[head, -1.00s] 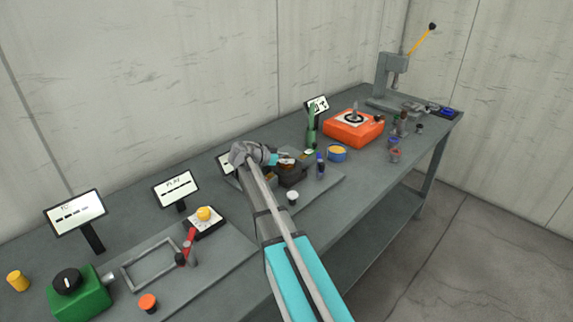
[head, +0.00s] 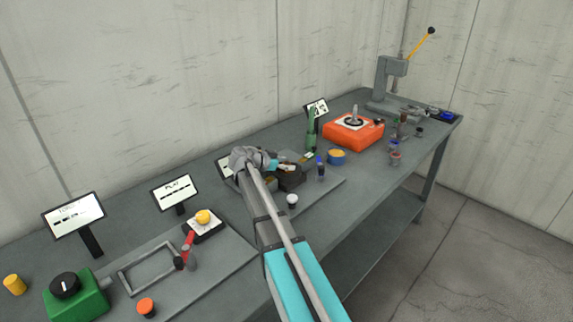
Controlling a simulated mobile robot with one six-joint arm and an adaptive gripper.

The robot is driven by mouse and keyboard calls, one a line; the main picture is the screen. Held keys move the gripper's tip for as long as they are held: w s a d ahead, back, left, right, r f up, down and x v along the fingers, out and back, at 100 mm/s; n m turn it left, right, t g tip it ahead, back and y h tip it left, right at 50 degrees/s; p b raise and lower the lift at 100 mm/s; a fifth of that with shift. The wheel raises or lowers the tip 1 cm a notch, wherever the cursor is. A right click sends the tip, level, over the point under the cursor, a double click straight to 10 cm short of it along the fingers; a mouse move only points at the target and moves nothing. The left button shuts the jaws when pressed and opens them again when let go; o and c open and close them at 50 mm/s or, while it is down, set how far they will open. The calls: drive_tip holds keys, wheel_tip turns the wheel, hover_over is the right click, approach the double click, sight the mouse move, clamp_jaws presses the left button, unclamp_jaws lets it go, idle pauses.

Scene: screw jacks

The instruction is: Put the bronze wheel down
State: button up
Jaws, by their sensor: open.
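My arm reaches over the dark grey block (head: 291,180) on the grey plate at the middle of the bench. My gripper (head: 295,162) is at the block's top, just right of a cyan band on my wrist. Its jaws are open, though the fingers are small and dark here. I cannot pick out the bronze wheel for certain; a small brownish patch (head: 271,181) shows low beside the block, partly hidden by my arm.
An orange box (head: 353,134) and a press (head: 392,85) are farther right. Bare bench lies along the front edge (head: 355,194).

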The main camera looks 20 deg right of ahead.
idle(0.3)
drive_tip(key=p+v, duration=0.5)
drive_tip(key=v, duration=0.8)
drive_tip(key=shift+a, duration=0.4)
drive_tip(key=shift+s+r, duration=0.1)
